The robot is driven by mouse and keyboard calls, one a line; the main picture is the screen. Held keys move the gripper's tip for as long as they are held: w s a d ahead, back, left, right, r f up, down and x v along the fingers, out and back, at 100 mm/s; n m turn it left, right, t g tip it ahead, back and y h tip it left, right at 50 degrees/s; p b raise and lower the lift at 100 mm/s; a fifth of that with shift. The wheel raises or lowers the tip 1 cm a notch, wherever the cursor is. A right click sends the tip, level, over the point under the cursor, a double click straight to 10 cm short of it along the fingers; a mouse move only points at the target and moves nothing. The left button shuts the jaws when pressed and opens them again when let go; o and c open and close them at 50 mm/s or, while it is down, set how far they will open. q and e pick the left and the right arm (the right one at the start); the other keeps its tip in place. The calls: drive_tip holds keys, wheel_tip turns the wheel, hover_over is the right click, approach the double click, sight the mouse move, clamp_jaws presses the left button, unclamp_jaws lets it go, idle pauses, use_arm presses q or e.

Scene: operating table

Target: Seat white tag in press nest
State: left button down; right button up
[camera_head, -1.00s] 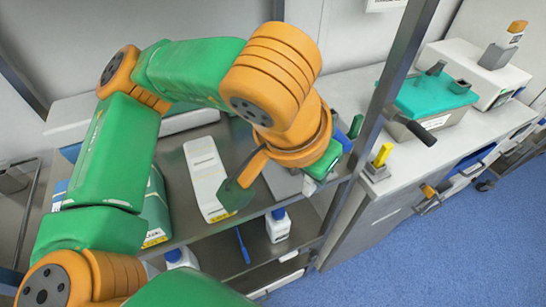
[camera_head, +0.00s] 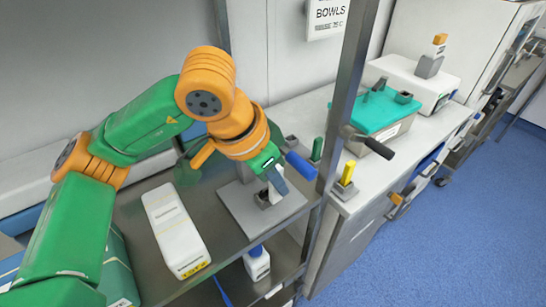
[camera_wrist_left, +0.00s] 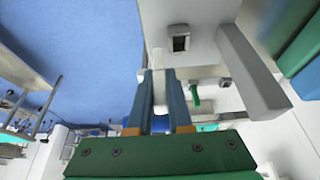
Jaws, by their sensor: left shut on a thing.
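My left gripper (camera_head: 277,182) is shut on the white tag, a small pale piece that shows between its fingers in the left wrist view (camera_wrist_left: 159,92). In the head view the fingers are low over the grey press, close to its nest (camera_head: 262,199), a small block on the base plate (camera_head: 240,208). In the wrist view the nest (camera_wrist_left: 180,42) shows as a dark square opening beyond the fingertips and a little right. I cannot tell whether the tag touches it. The press has a blue handle (camera_head: 300,165). My right gripper is not in view.
A long white box (camera_head: 175,230) lies on the metal shelf left of the press. A steel post (camera_head: 348,95) stands just right. A white bottle (camera_head: 257,263) stands below.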

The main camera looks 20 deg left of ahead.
use_arm(q)
drive_tip(key=shift+w+a+r+p, duration=0.1)
drive_tip(key=shift+w+a+p, duration=0.05)
drive_tip(key=shift+w+a, duration=0.35)
drive_tip(key=shift+w+a+r+p, duration=0.15)
drive_tip(key=shift+w+a, duration=0.15)
drive_tip(key=shift+a, duration=0.3)
wheel_tip(320, 180, down, 4)
drive_tip(key=shift+w+a+r+p, duration=0.1)
drive_tip(key=shift+a+p, duration=0.05)
drive_tip(key=shift+p, duration=0.35)
drive_tip(key=shift+f+b, duration=0.3)
drive_tip(key=shift+b, duration=0.05)
drive_tip(key=c, duration=0.8)
unclamp_jaws()
drive_tip(key=shift+c, duration=0.2)
